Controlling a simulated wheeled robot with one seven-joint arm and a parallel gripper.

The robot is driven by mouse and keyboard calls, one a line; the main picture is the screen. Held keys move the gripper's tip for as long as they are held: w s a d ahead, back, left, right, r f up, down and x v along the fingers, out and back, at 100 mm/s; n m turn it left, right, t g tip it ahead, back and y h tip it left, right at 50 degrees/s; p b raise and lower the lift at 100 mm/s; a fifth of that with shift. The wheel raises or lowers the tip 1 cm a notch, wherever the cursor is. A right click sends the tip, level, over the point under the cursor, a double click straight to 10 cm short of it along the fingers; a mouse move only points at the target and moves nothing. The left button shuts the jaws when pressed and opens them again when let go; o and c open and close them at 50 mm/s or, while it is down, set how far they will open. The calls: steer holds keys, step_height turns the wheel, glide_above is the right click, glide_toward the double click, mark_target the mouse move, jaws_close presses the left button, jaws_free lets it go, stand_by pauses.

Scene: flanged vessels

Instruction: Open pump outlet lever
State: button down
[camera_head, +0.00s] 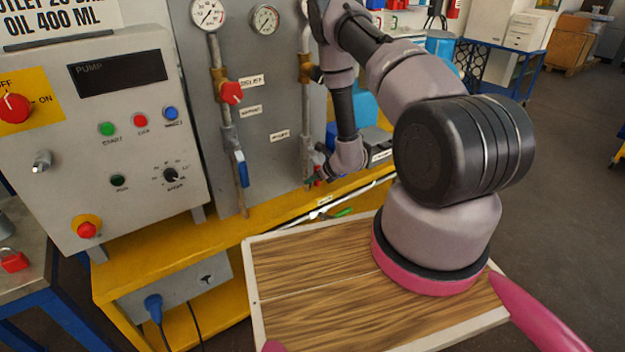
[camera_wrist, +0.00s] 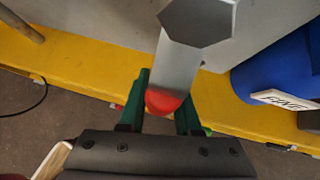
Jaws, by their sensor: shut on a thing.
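A grey metal lever (camera_wrist: 178,65) with a red end (camera_wrist: 163,101) shows in the wrist view, running down from a large hexagonal nut (camera_wrist: 198,20). My gripper (camera_wrist: 162,108) has its green fingers on both sides of the red end and is shut on it. In the head view my gripper (camera_head: 317,174) is small, low on the right-hand pipe (camera_head: 305,110) of the grey panel. My wrist hides most of the lever there. I cannot read a label that names this lever.
The left pipe carries a red handle (camera_head: 232,93) and a blue lever (camera_head: 240,168). A control box (camera_head: 95,150) stands at the left. The yellow bench (camera_head: 190,235) runs below the panel. In the wrist view a blue body (camera_wrist: 275,80) stands close at the right.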

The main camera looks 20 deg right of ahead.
steer(key=c, duration=0.6)
jaws_free()
steer(key=shift+d, duration=0.15)
steer(key=v, duration=1)
steer(key=shift+s+d+r, duration=0.15)
steer(key=shift+s+r, duration=0.1)
steer(key=shift+r, duration=0.05)
